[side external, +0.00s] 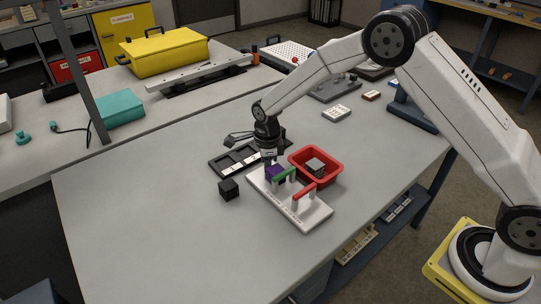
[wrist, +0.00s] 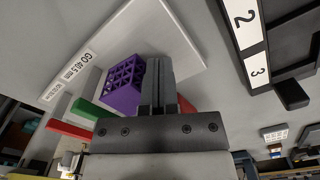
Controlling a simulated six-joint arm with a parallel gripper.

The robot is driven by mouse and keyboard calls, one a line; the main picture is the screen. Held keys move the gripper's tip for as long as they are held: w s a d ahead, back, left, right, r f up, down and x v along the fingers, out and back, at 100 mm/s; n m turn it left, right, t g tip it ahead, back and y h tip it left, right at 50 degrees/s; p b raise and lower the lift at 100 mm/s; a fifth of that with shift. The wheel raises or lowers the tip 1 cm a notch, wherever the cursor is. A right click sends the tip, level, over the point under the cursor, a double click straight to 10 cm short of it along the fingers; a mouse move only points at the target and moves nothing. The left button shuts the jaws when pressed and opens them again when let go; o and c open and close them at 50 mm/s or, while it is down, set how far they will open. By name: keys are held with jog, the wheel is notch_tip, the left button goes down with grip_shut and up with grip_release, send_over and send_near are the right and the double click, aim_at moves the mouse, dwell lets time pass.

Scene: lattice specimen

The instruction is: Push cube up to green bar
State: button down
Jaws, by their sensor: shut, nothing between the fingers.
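The purple lattice cube (side external: 273,174) sits on the white gauge plate (side external: 318,215), close to the green bar (side external: 286,173), which is raised on posts. In the wrist view the cube (wrist: 122,86) lies just left of my fingers, with the green bar (wrist: 93,109) at its lower left. Whether cube and bar touch is unclear. The red bar (side external: 304,191) stands further along the plate and also shows in the wrist view (wrist: 68,129). My gripper (side external: 268,160) is shut and empty, pointing down beside the cube. Its fingers (wrist: 157,64) look very near the cube; contact cannot be told.
A black numbered tray (side external: 222,164) lies behind left. A black cube (side external: 228,188) sits left of the plate. The table's left and front are clear.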

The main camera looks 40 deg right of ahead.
jog(key=shift+s, duration=0.95)
dwell(1.1)
jog(key=shift+w, duration=0.65)
jog(key=shift+r, duration=0.15)
dwell(0.3)
jog(key=shift+r, duration=3.35)
jog(key=shift+r, duration=0.15)
notch_tip(320, 180, up, 8)
jog(key=shift+f, duration=0.2)
